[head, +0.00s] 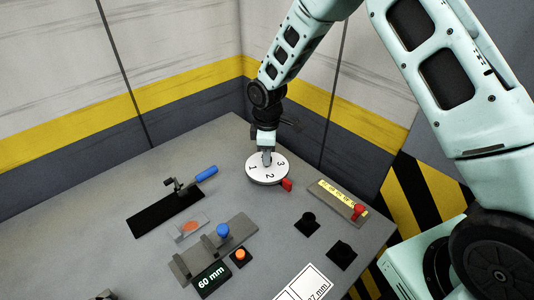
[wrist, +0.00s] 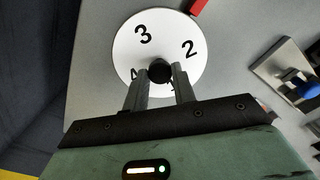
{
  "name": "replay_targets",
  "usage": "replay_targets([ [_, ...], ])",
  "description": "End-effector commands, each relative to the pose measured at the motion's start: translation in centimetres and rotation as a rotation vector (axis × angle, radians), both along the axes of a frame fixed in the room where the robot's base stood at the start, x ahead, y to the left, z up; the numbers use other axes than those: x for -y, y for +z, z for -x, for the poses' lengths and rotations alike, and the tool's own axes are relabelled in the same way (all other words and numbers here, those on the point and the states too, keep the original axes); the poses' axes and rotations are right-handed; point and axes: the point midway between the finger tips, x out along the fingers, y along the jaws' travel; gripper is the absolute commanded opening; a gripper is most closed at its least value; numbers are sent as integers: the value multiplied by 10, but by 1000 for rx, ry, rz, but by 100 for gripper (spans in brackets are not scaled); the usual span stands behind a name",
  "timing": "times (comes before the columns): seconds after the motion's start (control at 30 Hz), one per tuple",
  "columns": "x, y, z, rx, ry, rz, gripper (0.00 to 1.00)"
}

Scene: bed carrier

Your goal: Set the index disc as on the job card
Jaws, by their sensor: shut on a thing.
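The index disc (head: 256,178) is a white round plate lying on the bench near the back corner, with black 1, 2 and 3 showing. In the wrist view the disc (wrist: 130,55) shows 3 and 2 clearly; other digits are partly hidden by the fingers. A red pointer (head: 287,185) stands at its rim, between 2 and 3; it shows in the wrist view too (wrist: 197,5). My gripper (head: 267,156) is shut on the black centre knob (wrist: 160,70) from above. A white card (head: 303,285), likely the job card, is cut off at the bottom; only "27 mm" partly reads.
Right of the disc is a yellow-labelled strip (head: 338,196) with a red knob. Two black pieces (head: 341,255) lie front right. A blue-handled clamp (head: 205,173), a grey fixture (head: 215,250) and a "60 mm" display (head: 211,279) stand left and front. Walls close off the back.

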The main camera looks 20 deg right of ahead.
Motion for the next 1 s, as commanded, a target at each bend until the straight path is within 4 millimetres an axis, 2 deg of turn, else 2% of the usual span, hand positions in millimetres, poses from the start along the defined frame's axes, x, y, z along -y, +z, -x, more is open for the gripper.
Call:
replay_targets([
  [0.4, 1, 1, -1, 2, 6, 1, 4],
  [0.43, 1, 1, -1, 2, 5, 1, 29],
  [0.5, 1, 1, -1, 1, 5, 0, 48],
  [0.83, 0, 2, -1, 1, 5, 0, 48],
  [1.0, 0, 20, -1, 4, 5, 0, 48],
])
